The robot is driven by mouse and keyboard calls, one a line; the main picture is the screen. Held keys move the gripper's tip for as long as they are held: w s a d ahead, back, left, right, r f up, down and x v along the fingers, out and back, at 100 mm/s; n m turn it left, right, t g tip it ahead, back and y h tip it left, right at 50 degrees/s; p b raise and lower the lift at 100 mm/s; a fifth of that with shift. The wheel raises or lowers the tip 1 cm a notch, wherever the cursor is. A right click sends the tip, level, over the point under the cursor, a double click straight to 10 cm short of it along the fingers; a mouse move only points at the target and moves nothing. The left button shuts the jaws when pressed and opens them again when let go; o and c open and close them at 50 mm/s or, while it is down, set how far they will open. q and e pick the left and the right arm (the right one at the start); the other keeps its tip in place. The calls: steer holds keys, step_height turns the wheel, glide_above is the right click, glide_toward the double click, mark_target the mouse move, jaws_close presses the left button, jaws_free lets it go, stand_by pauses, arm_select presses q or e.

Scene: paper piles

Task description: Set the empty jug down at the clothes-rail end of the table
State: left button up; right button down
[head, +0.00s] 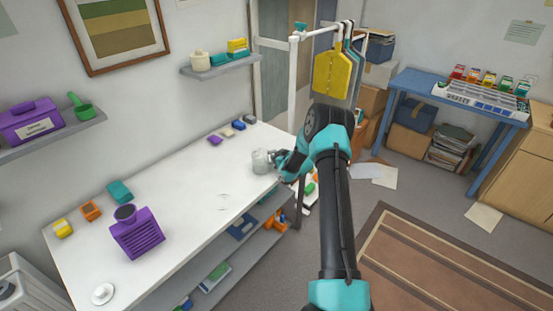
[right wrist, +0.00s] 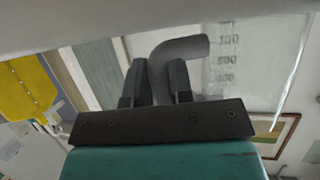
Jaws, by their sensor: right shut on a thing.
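The jug (head: 262,161) is a small pale, see-through jug at the far right part of the white table (head: 190,205), the end nearest the clothes rail (head: 294,90). My right gripper (head: 282,163) reaches it from the right. In the right wrist view the jug (right wrist: 262,75) is clear with grey volume marks and looks empty. My right gripper (right wrist: 158,80) is shut on its grey bent handle (right wrist: 182,48), a finger on each side. The jug looks upright and close to the tabletop; whether it touches cannot be told. My left gripper is out of view.
Several small coloured items, including a purple one (head: 215,139), line the table's back edge behind the jug. A purple slatted box (head: 137,234) and a white lid-like disc (head: 103,293) are at the near end. The middle of the table is mostly clear.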

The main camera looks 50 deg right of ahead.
steer(key=shift+f, duration=0.15)
steer(key=c, duration=1)
jaws_free()
steer(key=shift+s+r, duration=0.15)
steer(key=shift+r, duration=0.1)
steer(key=v, duration=1.1)
steer(key=shift+s+a, duration=0.15)
steer(key=shift+s, duration=0.15)
